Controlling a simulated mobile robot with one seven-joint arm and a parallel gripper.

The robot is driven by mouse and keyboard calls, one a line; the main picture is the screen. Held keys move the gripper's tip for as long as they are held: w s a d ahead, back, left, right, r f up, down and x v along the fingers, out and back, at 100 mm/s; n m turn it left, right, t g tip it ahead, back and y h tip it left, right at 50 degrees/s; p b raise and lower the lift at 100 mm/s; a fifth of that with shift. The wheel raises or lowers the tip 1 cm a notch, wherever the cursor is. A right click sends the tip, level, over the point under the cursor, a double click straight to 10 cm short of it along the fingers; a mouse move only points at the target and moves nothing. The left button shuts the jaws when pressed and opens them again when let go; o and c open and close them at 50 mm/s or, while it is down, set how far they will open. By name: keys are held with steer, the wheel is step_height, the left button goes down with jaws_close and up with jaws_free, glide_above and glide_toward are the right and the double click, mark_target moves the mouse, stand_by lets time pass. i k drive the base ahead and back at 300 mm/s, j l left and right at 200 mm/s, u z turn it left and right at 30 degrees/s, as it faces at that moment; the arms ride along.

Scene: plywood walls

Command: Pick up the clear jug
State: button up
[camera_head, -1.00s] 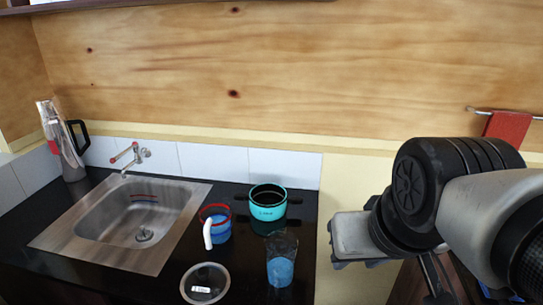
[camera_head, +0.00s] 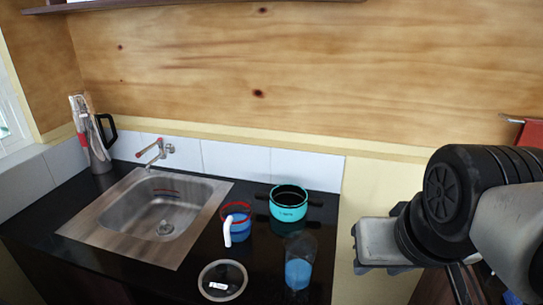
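A clear, see-through container (camera_head: 299,267) with blue in its lower part stands upright near the counter's front right edge. A blue cup (camera_head: 237,232) with a red rim and a white handle stands behind it to the left. I cannot tell for sure which is the clear jug; the see-through one fits best, though no handle shows on it. My gripper (camera_head: 372,246) is to the right of the counter, apart from both and touching nothing that I can see. Its fingers are not clearly visible, so its opening cannot be judged.
A turquoise pot (camera_head: 289,212) stands behind the clear container. A round lid (camera_head: 222,281) lies at the front edge. A sink (camera_head: 150,215) with a tap (camera_head: 155,152) fills the left, with a tall flask (camera_head: 91,140) in the corner. The back wall limits room behind.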

mark_target(235, 210)
steer(key=j+z, duration=0.35)
steer(key=j, duration=1.75)
